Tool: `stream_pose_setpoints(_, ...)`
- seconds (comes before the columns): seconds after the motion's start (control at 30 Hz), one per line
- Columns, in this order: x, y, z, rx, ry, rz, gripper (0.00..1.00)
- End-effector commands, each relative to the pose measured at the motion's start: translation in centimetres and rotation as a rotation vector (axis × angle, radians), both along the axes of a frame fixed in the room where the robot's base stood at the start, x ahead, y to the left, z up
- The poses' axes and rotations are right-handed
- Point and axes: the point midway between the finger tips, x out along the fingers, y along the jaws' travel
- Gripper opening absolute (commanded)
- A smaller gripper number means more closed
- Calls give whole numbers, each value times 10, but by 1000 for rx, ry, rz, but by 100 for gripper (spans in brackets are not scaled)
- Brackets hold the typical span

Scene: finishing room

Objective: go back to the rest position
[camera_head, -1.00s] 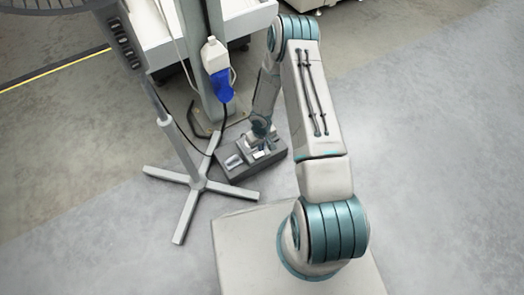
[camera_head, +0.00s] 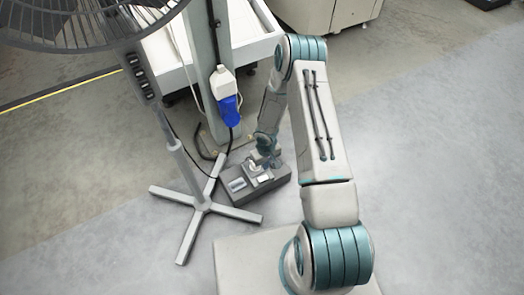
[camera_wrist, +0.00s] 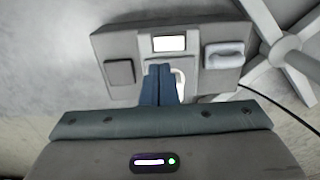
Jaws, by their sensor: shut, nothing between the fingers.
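My gripper (camera_wrist: 160,84) shows in the wrist view with its two blue fingers pressed together and nothing between them. Ahead of the fingers is a grey box (camera_wrist: 117,42) with a light panel, a dark square pad and a pale handle-like part on its face. In the head view my gripper (camera_head: 262,168) is just over the same grey box (camera_head: 277,182), which is on the floor. I cannot tell whether the fingertips touch the box. My arm reaches out from the base and bends down to it.
A fan stand (camera_head: 202,203) with a cross-shaped foot stands left of the box. Behind are a post with a blue and white plug (camera_head: 226,92) and a white table (camera_head: 245,45). A dark cable runs near the box. Floor at the right is clear.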

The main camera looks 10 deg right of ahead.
Motion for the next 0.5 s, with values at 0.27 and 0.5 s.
stream_pose_setpoints(0.27, 2, 0, 7, -4, -3, 0, 0)
stream_pose_setpoints(0.5, 21, -18, 113, -71, -50, -26, 0)
